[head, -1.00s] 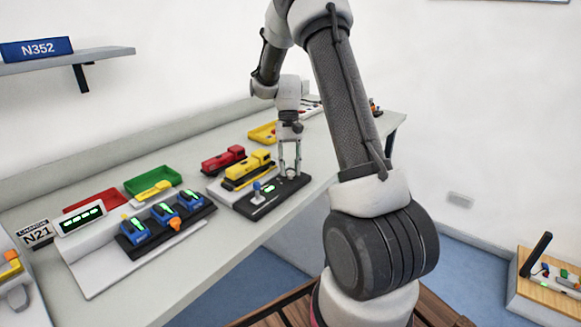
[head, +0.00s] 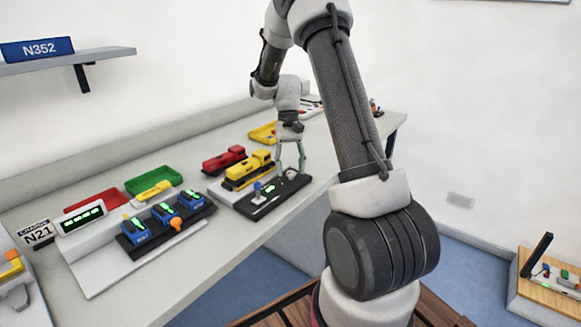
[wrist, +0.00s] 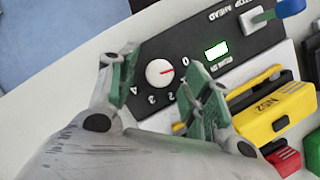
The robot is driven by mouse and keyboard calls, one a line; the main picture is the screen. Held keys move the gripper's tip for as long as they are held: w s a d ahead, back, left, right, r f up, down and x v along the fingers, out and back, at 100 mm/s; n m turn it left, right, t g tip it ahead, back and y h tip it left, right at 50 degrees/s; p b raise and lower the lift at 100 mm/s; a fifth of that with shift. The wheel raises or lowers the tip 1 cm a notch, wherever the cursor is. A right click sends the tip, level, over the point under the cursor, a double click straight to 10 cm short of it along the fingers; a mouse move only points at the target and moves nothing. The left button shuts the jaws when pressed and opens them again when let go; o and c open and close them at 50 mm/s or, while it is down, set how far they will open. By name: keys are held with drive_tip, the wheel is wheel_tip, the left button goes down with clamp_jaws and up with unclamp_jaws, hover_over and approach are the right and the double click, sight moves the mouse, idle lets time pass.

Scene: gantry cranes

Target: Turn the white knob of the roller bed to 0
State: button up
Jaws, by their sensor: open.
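The white knob (wrist: 160,72) sits on a black control panel (wrist: 130,35) in the wrist view. Its red pointer points right, towards the printed 0 or slightly to the side of it; the exact alignment is hard to tell. Other dial numbers are printed around its lower left. My gripper (wrist: 163,66) is open, with one finger on each side of the knob and gaps between. In the head view my gripper (head: 290,170) stands over the right end of the panel (head: 245,207); the knob is not clear there.
A blue-handled lever (wrist: 290,8) and a lit green display (wrist: 216,50) share the panel. A yellow locomotive (head: 247,170) and a red one (head: 223,158) stand beside it. Blue units (head: 165,212) with an orange knob (head: 176,224) lie further left. The table's front edge is close.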

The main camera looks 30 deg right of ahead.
drive_tip(key=v, duration=1.2)
drive_tip(key=s+a+r+n+t, duration=0.1)
drive_tip(key=s+a+r+t, duration=0.1)
drive_tip(key=s, duration=0.7)
drive_tip(key=s+a+r+n+t+h, duration=0.1)
drive_tip(key=s+a+r+n+t, duration=0.1)
drive_tip(key=s, duration=0.8)
drive_tip(key=s+a+r+n+t, duration=0.1)
drive_tip(key=s+a+r+t, duration=0.2)
drive_tip(key=s, duration=0.7)
drive_tip(key=shift+a+r+n+t+h, duration=0.2)
drive_tip(key=shift+r+n+t+h, duration=0.2)
drive_tip(key=shift+r+t, duration=0.35)
